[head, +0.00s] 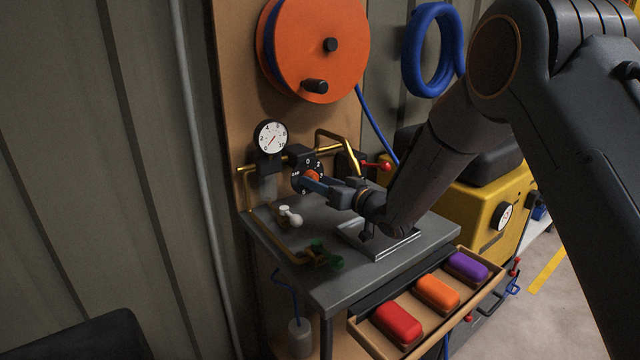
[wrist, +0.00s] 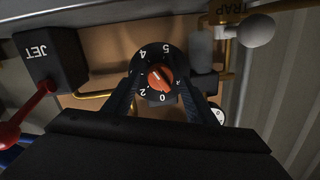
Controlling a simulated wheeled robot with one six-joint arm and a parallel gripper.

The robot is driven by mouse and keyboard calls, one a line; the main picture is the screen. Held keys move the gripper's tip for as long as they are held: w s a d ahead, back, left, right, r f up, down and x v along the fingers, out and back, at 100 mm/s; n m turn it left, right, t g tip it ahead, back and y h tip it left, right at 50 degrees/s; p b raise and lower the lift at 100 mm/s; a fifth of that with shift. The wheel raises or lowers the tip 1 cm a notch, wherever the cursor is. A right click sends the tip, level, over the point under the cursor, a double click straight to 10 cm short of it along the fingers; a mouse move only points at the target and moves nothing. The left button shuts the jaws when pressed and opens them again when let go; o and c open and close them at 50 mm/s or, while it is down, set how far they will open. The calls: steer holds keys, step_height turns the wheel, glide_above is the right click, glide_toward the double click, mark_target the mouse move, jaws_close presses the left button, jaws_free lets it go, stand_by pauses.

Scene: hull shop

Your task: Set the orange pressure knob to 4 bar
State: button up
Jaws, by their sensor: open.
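The orange pressure knob (head: 312,175) sits on a black round dial on the brass pipework, partly hidden by my gripper (head: 320,185). In the wrist view the orange knob (wrist: 160,78) shows a small white mark pointing to the upper left, on the side of the 4 and 2. I cannot read its exact value. The black dial (wrist: 152,58) carries white numbers 0, 2, 4 and 5. My gripper (wrist: 161,88) is open, with one finger on each side of the dial. Whether the fingers touch it I cannot tell. The white pressure gauge (head: 270,137) has a red needle, too small to read.
A red-handled valve (head: 378,166), marked JET in the wrist view (wrist: 55,60), is close by. A white-knobbed TRAP valve (wrist: 255,31) is on the other side. An open drawer (head: 490,300) holds colored blocks.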

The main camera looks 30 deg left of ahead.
steer(key=v, duration=1.2)
steer(key=shift+b, duration=0.45)
steer(key=shift+a, duration=0.1)
steer(key=d+f+m+h+p, duration=0.1)
steer(key=d+h, duration=0.3)
steer(key=d, duration=0.5)
steer(key=w+d+m+t+h+p, duration=0.1)
steer(key=d+m+h, duration=0.2)
steer(key=d, duration=0.6)
steer(key=w+d+f+m+t+h+p, duration=0.1)
steer(key=d+m+h, duration=0.1)
steer(key=d+h, duration=0.3)
steer(key=shift+d+f, duration=0.2)
steer(key=shift+d, duration=0.75)
steer(key=shift+d+f, duration=0.15)
steer(key=shift+d, duration=0.85)
steer(key=s+d+f+m+g+h+p, duration=0.1)
steer(key=s+d+m+g+h, duration=0.15)
steer(key=s+d, duration=0.55)
steer(key=s+d+m+g+h+p, duration=0.1)
steer(key=s+d+g, duration=0.2)
steer(key=s, duration=0.7)
steer(key=s+d+m+g+p, duration=0.1)
steer(key=s+d+g, duration=0.2)
steer(key=s+d, duration=0.3)
steer(key=s, duration=0.5)
steer(key=shift+d+r+h, duration=0.35)
